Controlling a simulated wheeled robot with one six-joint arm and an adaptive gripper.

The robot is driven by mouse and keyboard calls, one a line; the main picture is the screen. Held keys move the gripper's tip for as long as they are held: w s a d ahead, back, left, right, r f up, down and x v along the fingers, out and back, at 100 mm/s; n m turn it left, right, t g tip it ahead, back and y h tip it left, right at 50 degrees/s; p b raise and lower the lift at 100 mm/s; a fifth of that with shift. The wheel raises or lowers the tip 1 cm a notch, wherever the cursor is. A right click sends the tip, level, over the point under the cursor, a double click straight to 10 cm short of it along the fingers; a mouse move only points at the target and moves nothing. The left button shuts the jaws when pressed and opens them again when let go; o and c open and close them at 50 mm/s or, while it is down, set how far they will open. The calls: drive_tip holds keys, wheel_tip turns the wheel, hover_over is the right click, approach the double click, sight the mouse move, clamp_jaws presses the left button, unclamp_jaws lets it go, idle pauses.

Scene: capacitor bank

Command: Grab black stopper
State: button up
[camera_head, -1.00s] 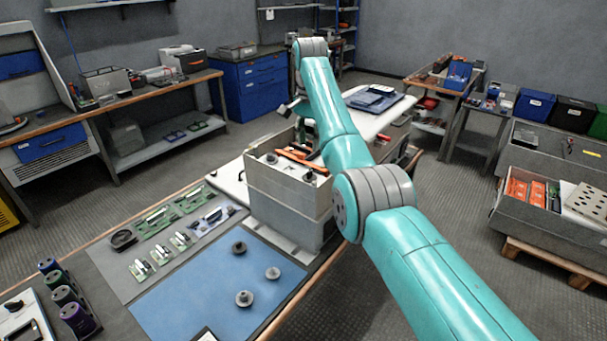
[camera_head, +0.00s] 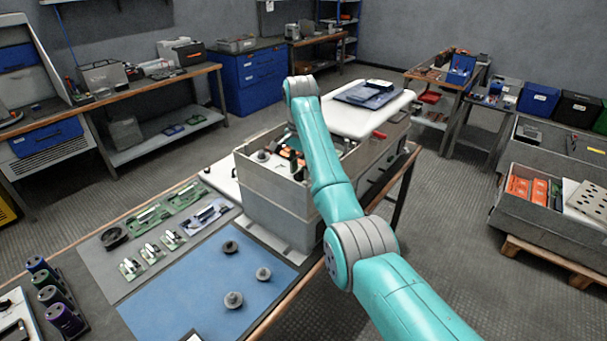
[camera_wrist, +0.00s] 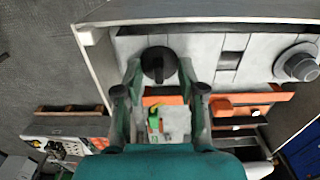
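A black stopper (camera_wrist: 159,64), round with a raised grip bar, sits on the pale panel inside the open grey box in the wrist view. My gripper (camera_wrist: 161,88) is open in that view. Its two fingers stand apart, one on each side and slightly below the stopper, and I see nothing held between them. I cannot tell whether either finger touches it. A grey stopper (camera_wrist: 297,62) sits to the right on the same panel. In the head view the grey box (camera_head: 272,197) stands on the bench, and my arm hides most of the gripper inside it.
Box walls surround my gripper. Orange parts (camera_wrist: 240,103) lie inside the box. Three dark and grey knobs rest on the blue mat (camera_head: 190,280) in front. Green circuit boards (camera_head: 182,200) lie at left. A white lid-like slab (camera_head: 360,115) is behind the box.

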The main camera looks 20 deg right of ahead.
clamp_jaws()
idle(0.4)
